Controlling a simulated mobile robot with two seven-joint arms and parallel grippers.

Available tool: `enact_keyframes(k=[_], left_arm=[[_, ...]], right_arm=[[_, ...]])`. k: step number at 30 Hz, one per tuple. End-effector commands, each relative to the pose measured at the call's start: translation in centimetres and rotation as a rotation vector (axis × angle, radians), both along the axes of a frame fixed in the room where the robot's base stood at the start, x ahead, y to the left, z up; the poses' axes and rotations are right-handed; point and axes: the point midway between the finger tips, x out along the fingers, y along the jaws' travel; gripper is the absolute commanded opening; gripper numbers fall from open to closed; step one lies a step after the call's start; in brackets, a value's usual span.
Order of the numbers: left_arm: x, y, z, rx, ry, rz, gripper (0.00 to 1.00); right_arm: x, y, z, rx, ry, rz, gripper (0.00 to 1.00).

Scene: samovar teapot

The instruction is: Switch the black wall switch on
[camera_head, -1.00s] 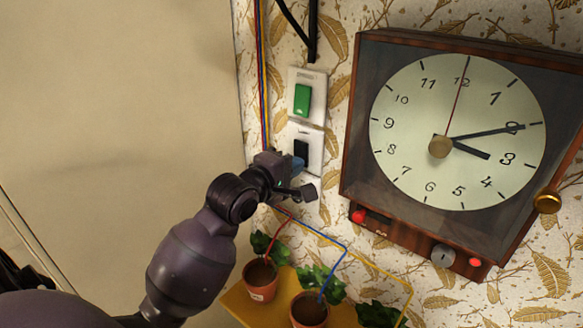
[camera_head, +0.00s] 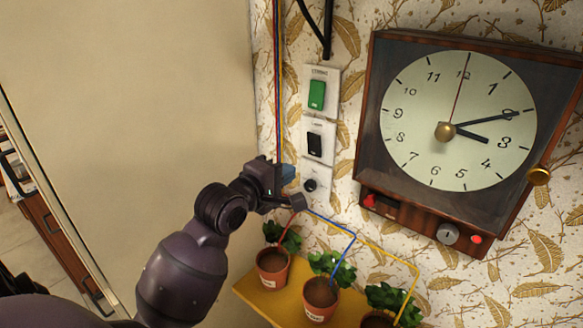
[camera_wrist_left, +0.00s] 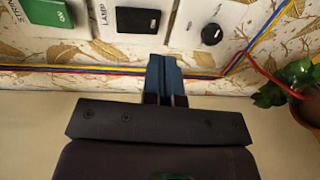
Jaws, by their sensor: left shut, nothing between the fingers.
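The black wall switch (camera_head: 314,145) is on a white plate labelled LAMP, in the middle of a column of wall plates. It also shows in the left wrist view (camera_wrist_left: 138,20), at the top. Which way its rocker is tipped, I cannot tell. My left gripper (camera_head: 287,173) is below and left of the switch in the head view, apart from it. Its blue fingers (camera_wrist_left: 164,76) are shut with nothing between them, pointing at the wall beside the plates. My right gripper is not in view.
A green switch (camera_head: 317,94) is above the black one and a black round knob (camera_head: 310,185) below. Coloured wires (camera_head: 278,80) run down the wall to potted plants (camera_head: 320,297) on a yellow shelf (camera_head: 258,300). A large wooden clock (camera_head: 372,150) hangs to the right.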

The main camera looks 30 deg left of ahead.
Motion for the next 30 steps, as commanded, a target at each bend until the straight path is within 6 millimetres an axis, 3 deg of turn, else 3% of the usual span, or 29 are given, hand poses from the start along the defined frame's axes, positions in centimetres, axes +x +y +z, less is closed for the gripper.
enact_keyframes(k=[6,12,30], left_arm=[[-4.0,0.4,-0.7,-0.001,0.0,0.001,0.0],[-6.3,0.6,-0.9,0.0,0.0,0.0,0.0],[-7.1,0.6,-0.9,0.0,-0.001,0.0,0.0]], right_arm=[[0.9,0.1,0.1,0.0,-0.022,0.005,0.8],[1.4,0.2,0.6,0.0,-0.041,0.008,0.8],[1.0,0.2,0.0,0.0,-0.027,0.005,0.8]])
